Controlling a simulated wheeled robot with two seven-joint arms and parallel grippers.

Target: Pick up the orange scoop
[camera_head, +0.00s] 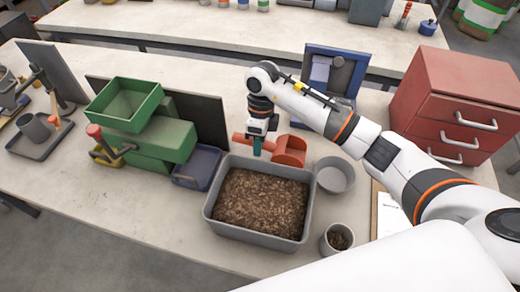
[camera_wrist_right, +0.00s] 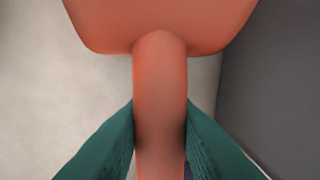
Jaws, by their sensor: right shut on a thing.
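The orange scoop (camera_head: 290,150) is behind the grey bin, with its bowl to the right and its handle to the left in the head view. My right gripper (camera_head: 257,149) reaches down from above and is shut on the scoop's handle. In the right wrist view the handle (camera_wrist_right: 160,95) runs between the two teal fingertips (camera_wrist_right: 160,128), which touch it on both sides. The bowl of the scoop fills the top of that view. I cannot tell whether the scoop is resting on the table or raised. My left gripper is not in view.
The grey bin (camera_head: 210,212) of brown pellets stands in front of the scoop. A round grey bowl (camera_head: 335,176) and a grey cup (camera_head: 327,240) are to its right. A green machine (camera_head: 158,140) with a blue tray (camera_head: 186,180) is left. A red drawer cabinet (camera_head: 440,85) stands right.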

